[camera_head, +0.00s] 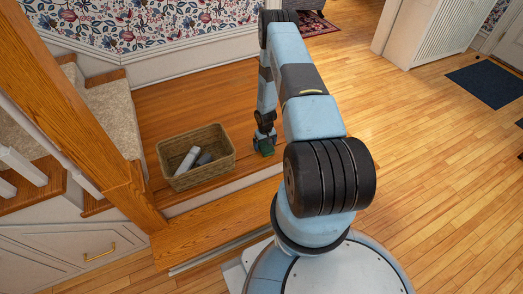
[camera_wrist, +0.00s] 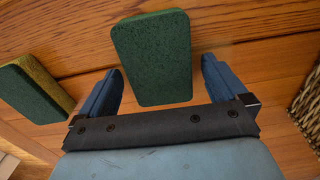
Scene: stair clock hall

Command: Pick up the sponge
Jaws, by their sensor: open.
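A green sponge (camera_wrist: 152,58) lies in the middle of the wrist view, its dark green face toward the camera. My gripper (camera_wrist: 160,72) is open, with one blue finger on each side of this sponge and visible gaps between. A second sponge (camera_wrist: 35,90), green with a yellow side, lies to the left, outside the fingers. In the head view my gripper (camera_head: 264,140) is low over the wooden landing, with a small green patch of sponge (camera_head: 266,149) at its tip. The head view does not separate the two sponges.
A wicker basket (camera_head: 172,184) holding a white cylinder (camera_head: 187,160) and a grey-blue item (camera_head: 205,159) stands left of my gripper on the landing; its side shows at the wrist view's right edge. A wooden post and carpeted stairs are farther left. Open floor lies to the right.

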